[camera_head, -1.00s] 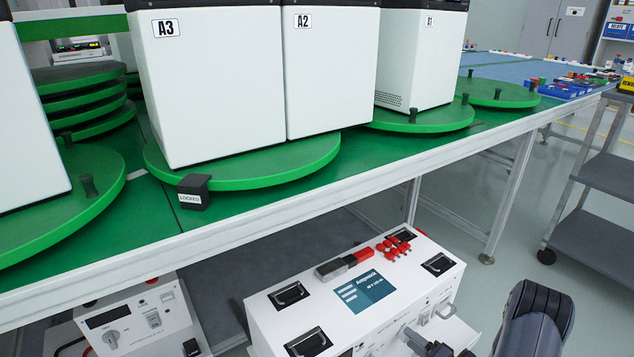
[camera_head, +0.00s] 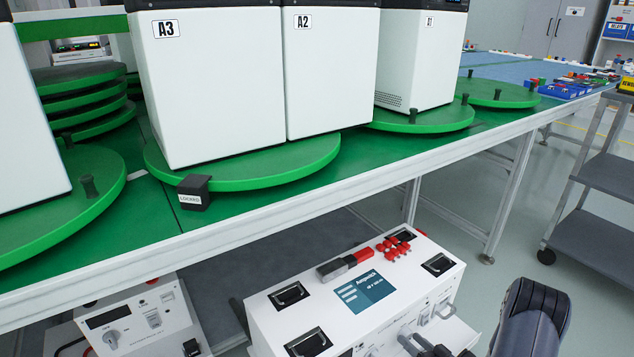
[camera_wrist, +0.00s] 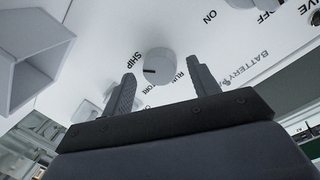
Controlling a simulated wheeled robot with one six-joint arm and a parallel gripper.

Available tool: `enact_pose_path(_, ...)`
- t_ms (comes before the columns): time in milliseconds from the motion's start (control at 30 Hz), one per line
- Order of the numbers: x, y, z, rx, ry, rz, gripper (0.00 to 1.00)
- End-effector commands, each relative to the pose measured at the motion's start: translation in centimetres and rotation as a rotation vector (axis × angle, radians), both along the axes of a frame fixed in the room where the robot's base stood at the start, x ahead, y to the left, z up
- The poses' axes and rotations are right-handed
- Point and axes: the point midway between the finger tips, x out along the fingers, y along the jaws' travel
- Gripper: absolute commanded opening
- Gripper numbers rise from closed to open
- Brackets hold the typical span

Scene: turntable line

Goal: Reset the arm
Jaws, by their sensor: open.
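My gripper (camera_wrist: 163,92) is open in the wrist view, with its two dark fingers apart and nothing between them. Past the fingertips is a white panel with a round knob (camera_wrist: 159,66) marked SHIP and RUN, and other lettering such as BATTERY, ON and OFF. Whether the fingers touch the panel cannot be told. In the head view my arm shows at the bottom right, and a dark part of it lies near the front of a white instrument box (camera_head: 283,329). The fingertips are hidden or cut off there.
The green bench (camera_head: 163,221) above carries green turntables (camera_head: 255,181) with tall white units A3 (camera_head: 213,90) and A2 (camera_head: 330,80). A black LOCKED block (camera_head: 194,191) sits at the bench edge. A second white box (camera_head: 150,318) is lower left. A grey cart (camera_head: 606,170) stands right; floor between is clear.

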Motion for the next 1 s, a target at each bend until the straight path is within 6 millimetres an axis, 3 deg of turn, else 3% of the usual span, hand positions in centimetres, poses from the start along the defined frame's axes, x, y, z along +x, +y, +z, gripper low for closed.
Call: enact_pose_path(1000, -0.16, 0.28, -0.07, -0.589, -0.391, 0.001, 0.57)
